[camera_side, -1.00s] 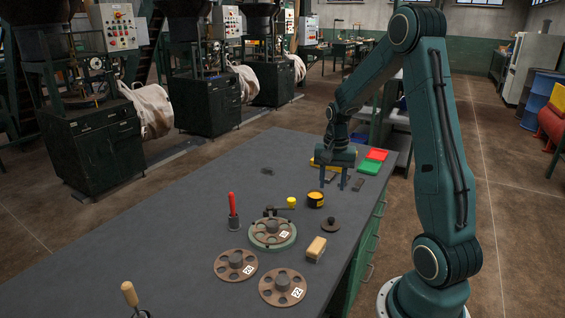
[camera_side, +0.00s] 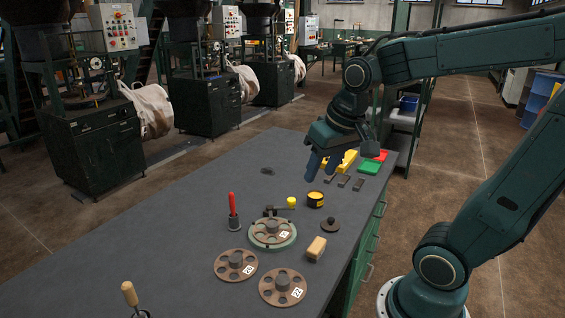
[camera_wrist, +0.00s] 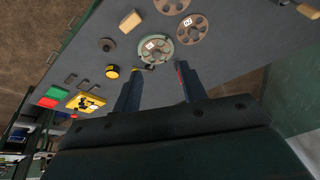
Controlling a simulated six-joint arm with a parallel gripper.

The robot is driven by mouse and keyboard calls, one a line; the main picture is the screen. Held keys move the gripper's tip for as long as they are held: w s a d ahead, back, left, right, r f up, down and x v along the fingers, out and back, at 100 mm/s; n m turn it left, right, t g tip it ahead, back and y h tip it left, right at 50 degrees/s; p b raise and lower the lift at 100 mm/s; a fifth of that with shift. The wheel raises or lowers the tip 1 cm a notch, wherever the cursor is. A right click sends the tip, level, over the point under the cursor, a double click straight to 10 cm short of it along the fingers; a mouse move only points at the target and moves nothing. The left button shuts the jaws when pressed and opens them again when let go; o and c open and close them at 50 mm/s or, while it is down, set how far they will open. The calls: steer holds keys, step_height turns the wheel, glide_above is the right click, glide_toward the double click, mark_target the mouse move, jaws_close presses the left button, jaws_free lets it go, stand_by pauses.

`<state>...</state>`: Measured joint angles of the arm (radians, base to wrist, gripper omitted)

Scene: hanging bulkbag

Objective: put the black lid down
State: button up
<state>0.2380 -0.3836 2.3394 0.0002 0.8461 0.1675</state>
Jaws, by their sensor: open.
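My gripper (camera_side: 318,166) is open and empty, tilted above the far part of the grey bench; its two fingers (camera_wrist: 157,85) show apart in the wrist view, with nothing between them. A dark round disc with a knob (camera_side: 330,225) lies flat on the bench, and also shows in the wrist view (camera_wrist: 107,45). I cannot tell for certain which of these is the black lid. The gripper touches neither.
Three spoked wheels (camera_side: 236,265) lie at the front, one on a green ring (camera_side: 290,243). A wooden block (camera_side: 316,248), a red-handled tool (camera_side: 232,209) and several dark bars (camera_side: 344,181) lie around. Red (camera_side: 381,155) and green (camera_side: 370,167) trays are behind. The bench's left side is mostly clear.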

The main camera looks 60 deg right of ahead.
steer(key=s+a+r+n+t+y, duration=0.1)
steer(key=s+a+n+t, duration=0.1)
steer(key=s+a+n, duration=0.2)
steer(key=shift+s+a+r+n, duration=0.15)
steer(key=shift+s+a+n, duration=0.15)
steer(key=shift+s+a, duration=1.05)
steer(key=shift+o, duration=0.5)
steer(key=shift+s+d, duration=0.2)
steer(key=shift+d, duration=0.1)
